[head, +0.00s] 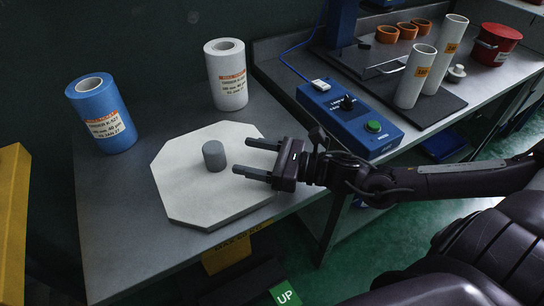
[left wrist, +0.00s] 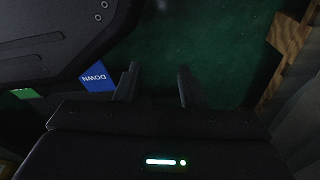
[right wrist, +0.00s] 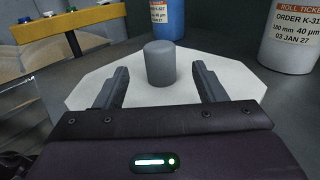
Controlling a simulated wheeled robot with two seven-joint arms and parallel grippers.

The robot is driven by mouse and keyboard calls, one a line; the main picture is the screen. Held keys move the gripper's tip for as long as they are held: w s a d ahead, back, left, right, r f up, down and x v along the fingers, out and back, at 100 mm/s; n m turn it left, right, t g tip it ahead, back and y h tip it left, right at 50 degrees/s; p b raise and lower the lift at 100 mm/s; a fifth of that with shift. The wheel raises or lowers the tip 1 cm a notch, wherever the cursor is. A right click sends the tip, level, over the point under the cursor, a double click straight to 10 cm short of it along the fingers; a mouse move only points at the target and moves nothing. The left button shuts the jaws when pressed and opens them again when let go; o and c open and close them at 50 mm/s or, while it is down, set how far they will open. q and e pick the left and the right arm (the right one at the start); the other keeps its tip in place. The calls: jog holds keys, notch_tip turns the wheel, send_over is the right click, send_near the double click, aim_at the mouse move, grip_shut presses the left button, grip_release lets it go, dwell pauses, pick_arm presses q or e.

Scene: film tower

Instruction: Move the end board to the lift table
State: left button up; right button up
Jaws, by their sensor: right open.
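The end board (head: 190,190) is a pale octagonal plate with a grey cylindrical knob (head: 214,155) standing up from it. It lies flat on the grey table (head: 110,250) at left in the head view. My right gripper (head: 243,157) is open and empty over the board's right part, its fingers pointing at the knob. In the right wrist view the knob (right wrist: 160,62) appears centred between the fingers, just past their tips, with no contact seen. My left gripper (left wrist: 157,85) is open and empty over dark green floor. I cannot tell which surface is the lift table.
A blue roll (head: 101,115) and a white roll (head: 228,75) stand behind the board. To the right, a blue control box (head: 350,118) with a green button sits on a bench holding white tubes (head: 416,78) and a red pot (head: 494,45). A green UP marker (head: 286,295) is below.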

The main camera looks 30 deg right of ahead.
pick_arm(q)
jog(key=shift+s+a+f+p, duration=0.15)
jog(key=shift+s+p, duration=0.1)
jog(key=shift+s, duration=0.45)
jog(key=shift+s+a+f+p, duration=0.1)
jog(key=shift+s+f+p, duration=0.1)
jog(key=shift+s, duration=0.45)
jog(key=shift+s+a+f+p, duration=0.15)
jog(key=shift+s+p, duration=0.1)
jog(key=shift+s, duration=0.45)
pick_arm(e)
jog(key=shift+v, duration=2.3)
pick_arm(q)
jog(key=shift+d, duration=0.1)
pick_arm(e)
jog(key=shift+r, duration=0.1)
jog(key=shift+a, duration=0.1)
